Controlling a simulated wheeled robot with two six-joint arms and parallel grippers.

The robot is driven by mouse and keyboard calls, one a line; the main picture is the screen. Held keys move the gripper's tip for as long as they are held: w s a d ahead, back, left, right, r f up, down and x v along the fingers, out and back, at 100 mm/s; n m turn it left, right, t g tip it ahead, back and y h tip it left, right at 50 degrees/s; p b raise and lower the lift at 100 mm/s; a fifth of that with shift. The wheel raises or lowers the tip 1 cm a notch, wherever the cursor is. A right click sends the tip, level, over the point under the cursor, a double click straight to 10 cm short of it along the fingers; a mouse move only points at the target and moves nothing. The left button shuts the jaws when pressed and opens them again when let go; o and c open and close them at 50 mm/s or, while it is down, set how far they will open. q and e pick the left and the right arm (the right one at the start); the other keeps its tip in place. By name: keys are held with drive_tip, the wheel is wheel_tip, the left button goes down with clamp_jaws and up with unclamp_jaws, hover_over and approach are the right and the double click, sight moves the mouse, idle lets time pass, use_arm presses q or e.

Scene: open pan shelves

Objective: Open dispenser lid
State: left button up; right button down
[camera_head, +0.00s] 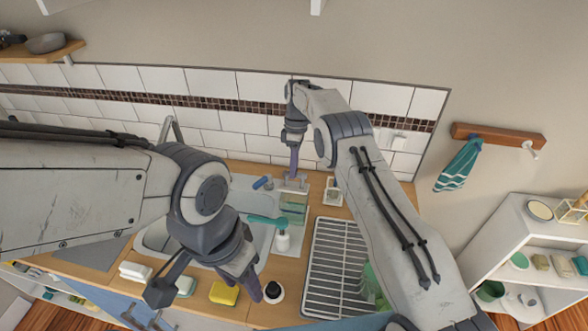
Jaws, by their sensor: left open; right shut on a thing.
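A small round white item with a dark top (273,291) stands on the front counter edge; I cannot tell whether it is the dispenser or whether its lid is open. A white bottle (282,240) with a teal part (266,221) at its top stands behind it, near the sink. My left gripper (246,290) is open, points down and is just left of the round item; I cannot tell if they touch.
The sink (155,238) lies partly behind my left arm. A yellow sponge (224,293) and white blocks (135,271) lie along the front edge. A wire drying rack (335,262) and a green box (293,208) stand right of the sink. White shelves (520,225) are far right.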

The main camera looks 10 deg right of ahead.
sight(300, 173)
idle(0.3)
drive_tip(key=c, duration=0.7)
unclamp_jaws()
drive_tip(key=shift+c, duration=0.2)
drive_tip(key=shift+r+b, duration=0.4)
drive_tip(key=shift+b, duration=0.1)
wheel_tip(300, 173, up, 2)
drive_tip(key=shift+r+b, duration=0.2)
drive_tip(key=shift+b, duration=0.6)
drive_tip(key=d+r+b, duration=0.1)
drive_tip(key=s+b, duration=0.1)
drive_tip(key=shift+s+d+r+b, duration=0.15)
drive_tip(key=shift+d+r+b, duration=0.2)
drive_tip(key=shift+d+b, duration=0.05)
drive_tip(key=s+d+r+b, duration=0.4)
drive_tip(key=s+d+r, duration=0.1)
drive_tip(key=d+r, duration=0.1)
drive_tip(key=shift+s+d+b, duration=0.3)
drive_tip(key=shift+s+d, duration=0.05)
drive_tip(key=shift+d, duration=0.45)
